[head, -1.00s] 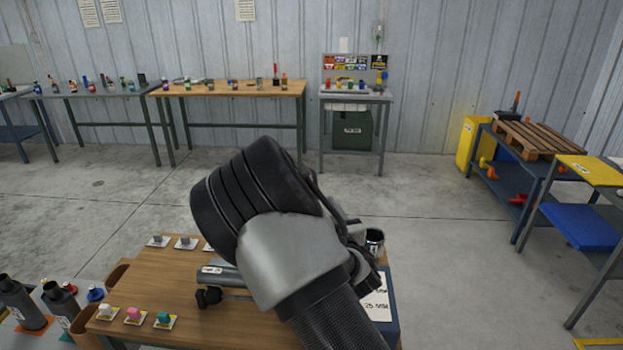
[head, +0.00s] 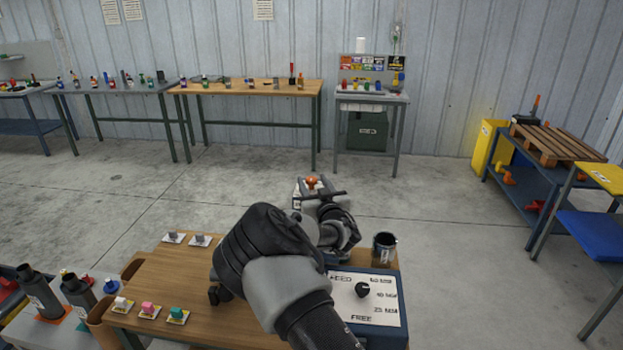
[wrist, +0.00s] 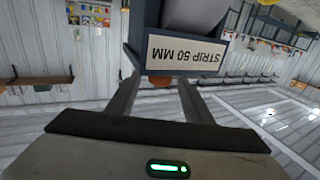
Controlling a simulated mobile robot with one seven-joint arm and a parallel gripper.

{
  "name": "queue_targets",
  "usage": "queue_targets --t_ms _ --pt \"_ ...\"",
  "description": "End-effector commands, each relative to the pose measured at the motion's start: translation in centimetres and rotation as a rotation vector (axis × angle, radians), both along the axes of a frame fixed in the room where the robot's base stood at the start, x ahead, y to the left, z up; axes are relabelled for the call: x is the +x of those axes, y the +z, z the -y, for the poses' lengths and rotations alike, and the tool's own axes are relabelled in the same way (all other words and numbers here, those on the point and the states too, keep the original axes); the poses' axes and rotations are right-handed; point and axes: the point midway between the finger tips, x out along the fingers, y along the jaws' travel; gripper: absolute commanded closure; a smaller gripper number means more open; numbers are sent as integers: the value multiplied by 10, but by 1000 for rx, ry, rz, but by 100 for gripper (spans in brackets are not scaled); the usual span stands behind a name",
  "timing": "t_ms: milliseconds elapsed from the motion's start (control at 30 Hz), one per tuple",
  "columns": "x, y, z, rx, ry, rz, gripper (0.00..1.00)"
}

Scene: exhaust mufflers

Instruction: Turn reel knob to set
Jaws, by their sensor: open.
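A black round knob (head: 362,289) sits on a white panel face (head: 384,308) with a blue frame, at the right of the wooden table. Labels around it include FEED, 25 MM and FREE. A small light mark shows on the knob's right side, too small to read exactly. My gripper (head: 318,194) is beyond the panel, up and left of the knob and apart from it. A blue block with a white STRIP 50 MM label (wrist: 187,51), upside down, is just beyond the fingertips.
A dark cup (head: 384,249) stands behind the panel. An orange ball-like piece (head: 312,181) shows by my gripper. Small coloured blocks on cards (head: 148,311) lie at the table's left, beside dark bottles (head: 78,296). Floor behind is clear.

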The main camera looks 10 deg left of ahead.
Motion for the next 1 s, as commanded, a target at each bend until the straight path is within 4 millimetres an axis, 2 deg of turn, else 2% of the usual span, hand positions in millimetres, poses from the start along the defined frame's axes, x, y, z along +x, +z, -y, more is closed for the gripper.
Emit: queue_targets --t_ms 200,500,533,767,1000 --pt "18 0 -6 0 -1 -1 53" --pt "21 0 -7 0 -1 -1 53" --pt "21 0 -7 0 -1 0 55" --pt "20 0 -7 0 -1 0 93" --pt "21 -1 -6 2 12 0 93"
